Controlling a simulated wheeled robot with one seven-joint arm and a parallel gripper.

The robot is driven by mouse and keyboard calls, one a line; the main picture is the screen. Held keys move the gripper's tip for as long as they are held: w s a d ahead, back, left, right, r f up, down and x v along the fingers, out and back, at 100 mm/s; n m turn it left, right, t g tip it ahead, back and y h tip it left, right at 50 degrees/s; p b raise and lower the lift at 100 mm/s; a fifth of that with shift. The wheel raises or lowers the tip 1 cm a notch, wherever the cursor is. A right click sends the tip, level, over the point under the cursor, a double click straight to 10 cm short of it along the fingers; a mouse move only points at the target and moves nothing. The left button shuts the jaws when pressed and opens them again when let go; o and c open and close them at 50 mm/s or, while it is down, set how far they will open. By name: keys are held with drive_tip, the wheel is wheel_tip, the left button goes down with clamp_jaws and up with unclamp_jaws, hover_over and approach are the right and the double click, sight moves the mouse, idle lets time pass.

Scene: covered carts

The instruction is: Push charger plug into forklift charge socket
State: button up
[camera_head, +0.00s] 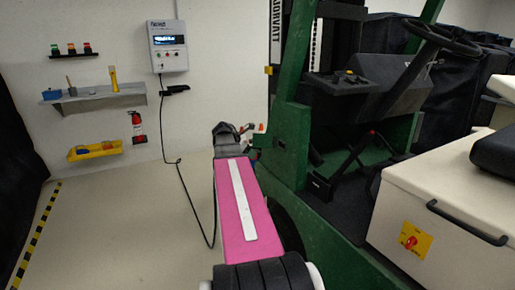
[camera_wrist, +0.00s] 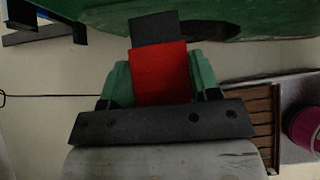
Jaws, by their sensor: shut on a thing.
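The charger plug (camera_wrist: 158,72) is a red block with a black front part, seen in the wrist view. My gripper (camera_wrist: 157,80) has green fingers on both sides of the red block and is shut on it. The black front part points toward the green forklift body (camera_wrist: 270,18) and overlaps its lower edge in the picture. I cannot tell whether they touch. In the head view the forklift (camera_head: 289,120) stands right of my gripper (camera_head: 250,130), and my arm mostly hides the plug. I cannot make out the charge socket clearly in either view.
The wall charger (camera_head: 168,45) hangs at the back, with a black cable (camera_head: 182,190) running down toward my gripper. A cream battery box (camera_head: 450,205) stands right. Floor at left is clear.

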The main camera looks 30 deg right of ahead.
drive_tip(key=shift+m+g, duration=0.3)
drive_tip(key=shift+m, duration=0.1)
drive_tip(key=d, duration=0.1)
drive_tip(key=d+r, duration=0.1)
drive_tip(key=d, duration=0.1)
drive_tip(key=s+d+r, duration=0.1)
drive_tip(key=shift+s+d+r, duration=0.1)
drive_tip(key=shift+d, duration=0.2)
drive_tip(key=shift+s+d, duration=0.15)
drive_tip(key=shift+d, duration=1.25)
drive_tip(key=shift+s+d, duration=0.15)
drive_tip(key=shift+d, duration=1.2)
drive_tip(key=shift+s+d, duration=0.2)
drive_tip(key=shift+d, duration=1.75)
drive_tip(key=o, duration=1.2)
drive_tip(key=shift+c, duration=0.2)
wheel_tip(320, 180, up, 8)
hover_over(258, 151)
drive_tip(key=d, duration=0.2)
drive_tip(key=shift+s+a+f, duration=0.2)
drive_tip(key=shift+s+a, duration=0.05)
drive_tip(key=shift+s, duration=0.05)
